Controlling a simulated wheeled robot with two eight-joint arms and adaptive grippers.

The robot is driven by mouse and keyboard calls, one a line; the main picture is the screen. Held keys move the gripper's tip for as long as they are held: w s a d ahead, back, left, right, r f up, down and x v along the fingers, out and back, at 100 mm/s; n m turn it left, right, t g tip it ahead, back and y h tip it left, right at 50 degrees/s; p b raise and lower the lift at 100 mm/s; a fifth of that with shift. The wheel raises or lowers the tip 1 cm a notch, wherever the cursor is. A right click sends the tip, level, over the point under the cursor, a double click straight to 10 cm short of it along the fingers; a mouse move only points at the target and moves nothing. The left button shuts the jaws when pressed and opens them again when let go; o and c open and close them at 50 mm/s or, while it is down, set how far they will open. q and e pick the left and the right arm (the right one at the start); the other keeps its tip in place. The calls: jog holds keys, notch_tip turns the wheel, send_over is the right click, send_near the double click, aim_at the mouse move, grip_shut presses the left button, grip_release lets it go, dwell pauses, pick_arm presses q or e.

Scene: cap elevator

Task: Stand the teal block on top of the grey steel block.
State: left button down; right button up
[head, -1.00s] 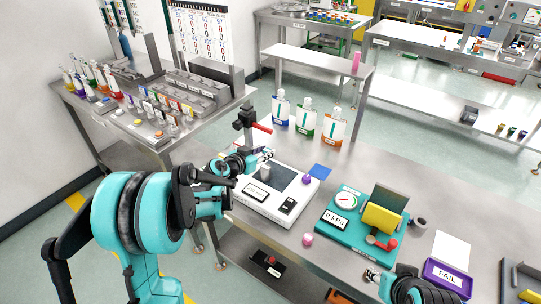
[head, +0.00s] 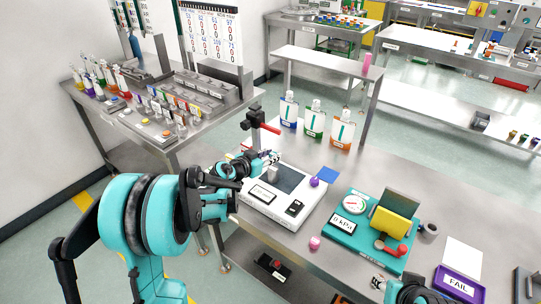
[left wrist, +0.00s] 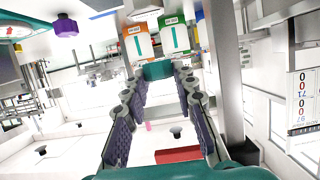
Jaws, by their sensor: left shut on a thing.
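The grey steel block (head: 272,174) stands on the white instrument (head: 268,211) in the head view. My left gripper (head: 272,157) is just behind and above it, close to the stand with the red arm. In the left wrist view the teal block (left wrist: 157,70) sits between the fingertips of my left gripper (left wrist: 158,76), which is shut on it. In the head view the teal block is hard to make out at the fingertips. My right gripper (head: 378,283) is low at the front edge of the table, and its jaws are too small to read.
A black stand with a red arm (head: 264,127) rises close behind my left gripper. Three bottles (head: 314,120) stand behind it. A purple knob (head: 314,182) and a pink object (head: 314,242) are nearby. A teal gauge unit (head: 345,237) and a purple FAIL tray (head: 458,284) lie to the right.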

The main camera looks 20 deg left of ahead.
aim_at(270, 171)
pick_arm(q)
jog(key=shift+f+b, duration=2.15)
jog(key=shift+f, duration=0.4)
dwell(0.5)
jog(key=c, duration=1.1)
grip_release()
jog(key=shift+c, duration=0.2)
jog(key=shift+s, duration=0.1)
jog(key=v, duration=1.2)
